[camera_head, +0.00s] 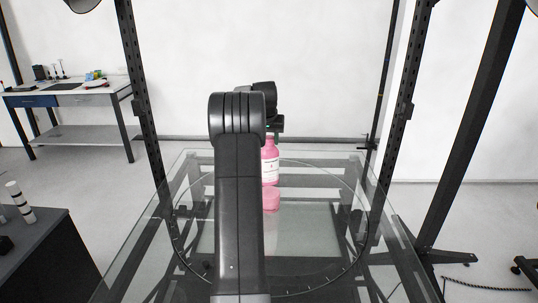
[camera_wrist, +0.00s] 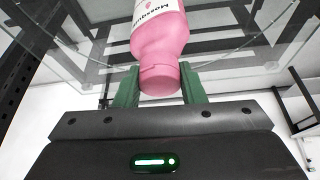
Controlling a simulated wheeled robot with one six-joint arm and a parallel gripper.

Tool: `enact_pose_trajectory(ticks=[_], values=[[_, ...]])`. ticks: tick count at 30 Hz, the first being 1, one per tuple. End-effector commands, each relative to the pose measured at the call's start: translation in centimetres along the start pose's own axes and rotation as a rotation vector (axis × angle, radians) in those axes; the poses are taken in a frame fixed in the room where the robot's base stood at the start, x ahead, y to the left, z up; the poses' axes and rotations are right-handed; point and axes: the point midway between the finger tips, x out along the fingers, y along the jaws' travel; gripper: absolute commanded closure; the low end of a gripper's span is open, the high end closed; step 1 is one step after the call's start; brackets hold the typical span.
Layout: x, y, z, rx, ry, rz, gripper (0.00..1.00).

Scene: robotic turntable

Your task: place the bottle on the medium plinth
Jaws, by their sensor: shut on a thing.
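My gripper (camera_wrist: 160,84) has green fingers on both sides of the neck of a pink bottle (camera_wrist: 160,38) with a white label, and is shut on it. In the head view the bottle (camera_head: 270,160) is upright, partly hidden behind my arm, with my gripper (camera_head: 276,128) at its top. A short pink round shape (camera_head: 271,199) shows just below the bottle. I cannot tell whether it is the medium plinth or a reflection in the glass, nor whether the bottle touches anything. No other plinth is clearly seen.
The glass turntable (camera_head: 320,235) has a marked ring and looks clear around the bottle. Dark upright posts (camera_head: 390,120) stand around it. A workbench (camera_head: 70,97) with small items is at the back left, and a dark cabinet (camera_head: 40,255) at the front left.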

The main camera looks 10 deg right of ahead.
Motion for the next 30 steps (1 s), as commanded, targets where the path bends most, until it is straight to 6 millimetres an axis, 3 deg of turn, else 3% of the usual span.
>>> enact_pose_trajectory(ticks=[10, 21, 22, 24, 30], values=[[3.6, 0.0, 1.5, -0.001, 0.001, 0.000, 1.00], [4.2, -0.1, 1.7, -0.001, 0.002, 0.000, 1.00], [4.2, -0.1, 1.7, -0.001, 0.001, 0.000, 0.58], [4.2, -0.1, 1.7, -0.001, 0.001, 0.000, 0.44], [4.2, -0.1, 1.7, -0.001, 0.001, 0.000, 0.42]])
